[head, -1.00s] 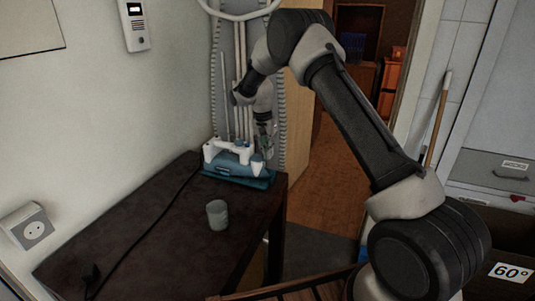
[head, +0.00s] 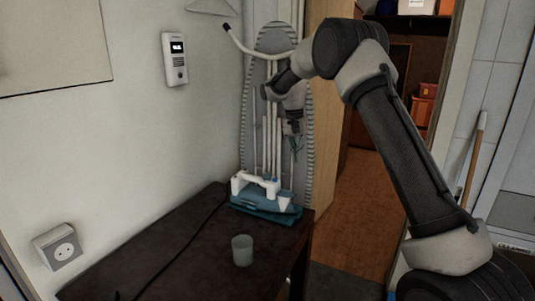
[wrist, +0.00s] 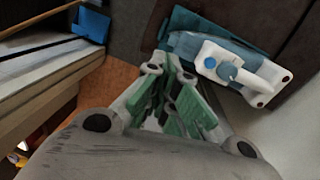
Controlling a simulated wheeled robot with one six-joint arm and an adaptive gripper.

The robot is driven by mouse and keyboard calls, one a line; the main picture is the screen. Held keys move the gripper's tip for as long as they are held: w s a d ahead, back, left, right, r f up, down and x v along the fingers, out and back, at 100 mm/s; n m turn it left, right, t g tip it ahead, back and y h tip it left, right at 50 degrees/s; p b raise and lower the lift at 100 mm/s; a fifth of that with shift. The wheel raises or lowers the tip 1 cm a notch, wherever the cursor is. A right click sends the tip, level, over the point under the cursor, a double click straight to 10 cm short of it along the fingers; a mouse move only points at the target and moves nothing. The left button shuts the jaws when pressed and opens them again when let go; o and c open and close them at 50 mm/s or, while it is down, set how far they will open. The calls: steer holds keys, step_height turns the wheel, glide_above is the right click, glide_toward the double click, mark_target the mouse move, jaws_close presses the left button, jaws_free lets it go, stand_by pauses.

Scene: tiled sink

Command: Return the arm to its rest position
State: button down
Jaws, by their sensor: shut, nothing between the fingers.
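My gripper (head: 294,145) hangs at the end of my arm, in front of the ironing board, above the back right part of the dark table (head: 185,262). Its green-padded fingers also show in the wrist view (wrist: 182,98), shut and empty. A blue-and-white appliance like an iron (head: 265,193) stands on the table's far end, below my gripper and apart from it. It also shows in the wrist view (wrist: 240,72), right of the fingers. My arm bends up from the lower right and over to the left.
An ironing board (head: 300,165) leans upright behind the table. A wall socket (head: 58,247) and an intercom (head: 174,60) are on the left wall. Open wooden floor (head: 365,205) lies right of the table.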

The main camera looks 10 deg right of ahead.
steer(key=s+f+n, duration=0.3)
steer(key=s+f, duration=0.1)
steer(key=s+d+r+n+t, duration=0.1)
steer(key=s+d+r, duration=0.3)
steer(key=s, duration=0.9)
steer(key=s+d+r+n+t, duration=0.1)
steer(key=s+d+r, duration=0.3)
steer(key=s, duration=1)
steer(key=s+d+r+n+t+y, duration=0.1)
steer(key=s+d+r+t, duration=0.2)
steer(key=s+r, duration=0.6)
steer(key=shift+s+d, duration=0.55)
steer(key=shift+s, duration=1.75)
steer(key=shift+r, duration=0.1)
